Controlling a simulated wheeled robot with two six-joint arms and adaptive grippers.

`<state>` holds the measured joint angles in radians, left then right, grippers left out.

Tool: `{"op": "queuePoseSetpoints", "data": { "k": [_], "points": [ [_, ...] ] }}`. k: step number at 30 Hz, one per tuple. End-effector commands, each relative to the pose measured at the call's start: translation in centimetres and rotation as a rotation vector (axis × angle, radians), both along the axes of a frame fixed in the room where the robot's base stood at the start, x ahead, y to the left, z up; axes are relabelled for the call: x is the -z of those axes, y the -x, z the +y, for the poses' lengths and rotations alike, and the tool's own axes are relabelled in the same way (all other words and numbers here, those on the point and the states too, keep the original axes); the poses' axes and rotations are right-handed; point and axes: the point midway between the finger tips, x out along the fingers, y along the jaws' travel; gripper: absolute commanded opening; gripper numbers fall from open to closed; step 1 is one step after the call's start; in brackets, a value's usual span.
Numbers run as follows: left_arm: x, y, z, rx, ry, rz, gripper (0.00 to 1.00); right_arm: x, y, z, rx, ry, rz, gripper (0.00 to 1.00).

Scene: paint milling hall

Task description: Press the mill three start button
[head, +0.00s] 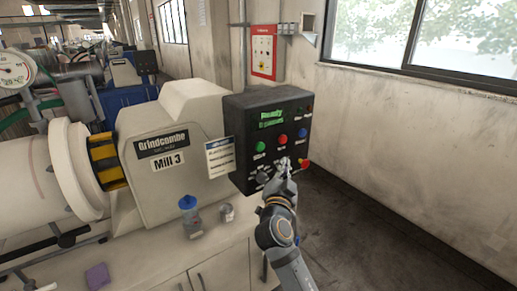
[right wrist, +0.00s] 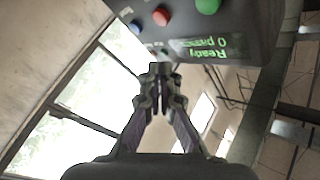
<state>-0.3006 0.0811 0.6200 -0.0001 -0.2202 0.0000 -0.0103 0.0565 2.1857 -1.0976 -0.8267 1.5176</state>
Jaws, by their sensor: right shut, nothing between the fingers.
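The dark control box (head: 240,118) is mounted at the right end of the cream mill (head: 185,115) labelled "Mill 3". Its lit green display (head: 270,118) reads "Ready". Below the display are a green button (head: 260,146), a red button (head: 282,140) and a blue button (head: 301,132). My right gripper (head: 287,164) is shut and empty in front of the box's lower part, below the red button. In the right wrist view the shut fingertips (right wrist: 160,69) appear apart from the green button (right wrist: 208,5). Button labels are too small to read. My left gripper is not in view.
A red emergency knob (head: 304,163) and dark knobs sit low on the box, close to my right gripper. A blue-lidded jar (head: 189,216) and a small jar (head: 227,212) stand on the bench. A purple cloth (head: 97,277) lies left. Floor to the right is clear.

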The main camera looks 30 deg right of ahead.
Motion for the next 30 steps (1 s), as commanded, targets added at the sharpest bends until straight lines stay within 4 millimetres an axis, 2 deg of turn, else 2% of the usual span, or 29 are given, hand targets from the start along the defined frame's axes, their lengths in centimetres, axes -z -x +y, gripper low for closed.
{"op": "queuePoseSetpoints", "data": {
  "k": [6, 10, 21, 24, 30],
  "points": [
    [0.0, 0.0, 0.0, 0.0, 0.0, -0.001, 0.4, 0.1, -0.1, 0.0, -0.001, 0.0, 0.002, 0.0],
    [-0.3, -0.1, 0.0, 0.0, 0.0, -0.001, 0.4, 0.0, -1.0, 0.1, 0.0, -0.001, 0.002, 0.0],
    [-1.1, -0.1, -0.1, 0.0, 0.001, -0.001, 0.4, 0.0, -6.3, 0.5, -0.002, 0.0, 0.002, 0.0],
    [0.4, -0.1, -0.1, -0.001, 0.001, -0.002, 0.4, 0.5, -7.4, 0.6, -0.001, 0.001, 0.001, 0.0],
    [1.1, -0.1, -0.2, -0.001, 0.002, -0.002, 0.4, 0.2, -8.7, 0.7, -0.002, 0.0, 0.002, 0.0]
  ]
}}
